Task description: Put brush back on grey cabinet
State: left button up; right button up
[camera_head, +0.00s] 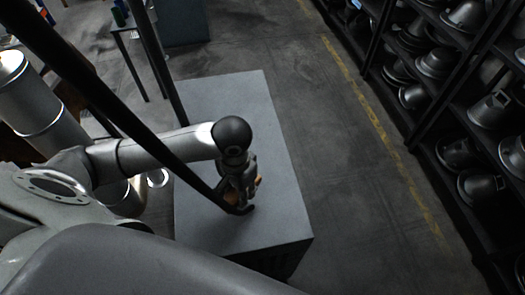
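The grey cabinet (245,105) stands in the middle of the head view, with a flat, mostly bare top. My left gripper (240,203) points down over the front half of that top. It looks shut on the brush (259,181), a small orange-brown piece that shows on both sides of the fingers. Most of the brush is hidden by the gripper. I cannot tell whether the brush touches the cabinet top. My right gripper is not in view.
A long black bar (100,95) runs diagonally across the view towards my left gripper. Dark shelves (415,140) with several metal hat moulds (440,60) stand at the right. Open floor with a yellow line (375,120) lies between cabinet and shelves. A small table (125,22) stands behind.

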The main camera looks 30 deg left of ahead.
pick_arm(q)
jog(key=shift+w+a+m, duration=0.4)
jog(key=shift+w+m, duration=0.05)
jog(key=shift+m, duration=0.25)
jog(key=shift+w+a+r+m, duration=0.15)
jog(key=shift+w+a+m, duration=0.1)
jog(key=shift+m, duration=0.25)
jog(key=w+a+r+m+b, duration=0.25)
jog(key=a+m, duration=0.25)
jog(key=m, duration=0.4)
jog(key=w+a+r+m+b, duration=0.1)
jog(key=w+a+r+m, duration=0.2)
jog(key=a+m, duration=0.5)
jog(key=m+p, duration=0.2)
jog(key=p, duration=0.1)
send_over(257, 153)
jog(key=f, duration=0.8)
jog(key=shift+s+a, duration=0.3)
jog(key=shift+s, duration=0.1)
jog(key=shift+w+d+f, duration=0.3)
jog(key=shift+w+f, duration=0.15)
jog(key=shift+f, duration=1.85)
jog(key=shift+f, duration=0.1)
